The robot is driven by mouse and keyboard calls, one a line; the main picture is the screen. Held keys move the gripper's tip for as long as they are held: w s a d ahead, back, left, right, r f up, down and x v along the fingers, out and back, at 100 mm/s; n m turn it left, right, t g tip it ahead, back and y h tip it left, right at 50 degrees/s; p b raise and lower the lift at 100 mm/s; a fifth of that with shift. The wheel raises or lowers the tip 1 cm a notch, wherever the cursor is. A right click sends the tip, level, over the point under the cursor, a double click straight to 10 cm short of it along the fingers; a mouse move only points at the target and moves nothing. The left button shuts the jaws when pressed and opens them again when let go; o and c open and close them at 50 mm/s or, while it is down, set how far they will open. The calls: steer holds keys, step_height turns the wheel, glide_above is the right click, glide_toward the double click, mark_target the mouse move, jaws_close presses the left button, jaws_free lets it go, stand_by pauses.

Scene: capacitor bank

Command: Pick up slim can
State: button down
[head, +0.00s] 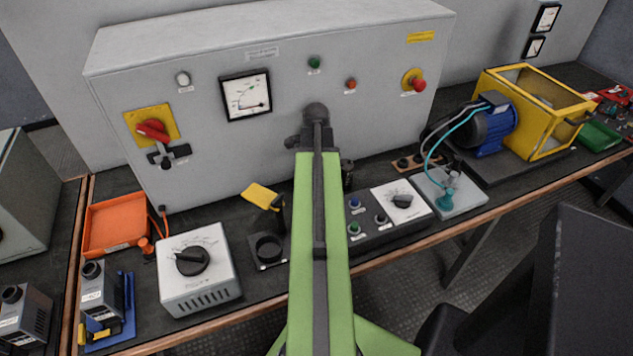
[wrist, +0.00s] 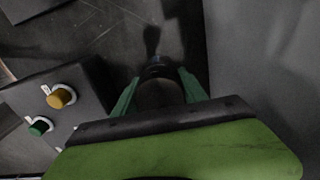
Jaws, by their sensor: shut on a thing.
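A dark, round-topped thing, which I take for the slim can (wrist: 160,95), sits between the two green fingers of my gripper (wrist: 157,86) in the wrist view. The fingers are shut on its sides. Its lower part is hidden, and I cannot tell whether it touches the surface below. In the head view my green arm covers the gripper. A dark cylinder (head: 347,175) shows just right of the arm there; I cannot tell whether it is the same can.
A large grey cabinet (head: 215,160) stands behind the bench. A white dial box (head: 215,290) and an orange tray (head: 115,225) lie left of my arm. A button box (head: 370,235), a blue motor (head: 490,128) and a yellow frame (head: 535,130) stand to the right.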

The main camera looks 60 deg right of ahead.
step_height(320, 180, up, 10)
steer(key=p, duration=1)
steer(key=shift+r, duration=0.1)
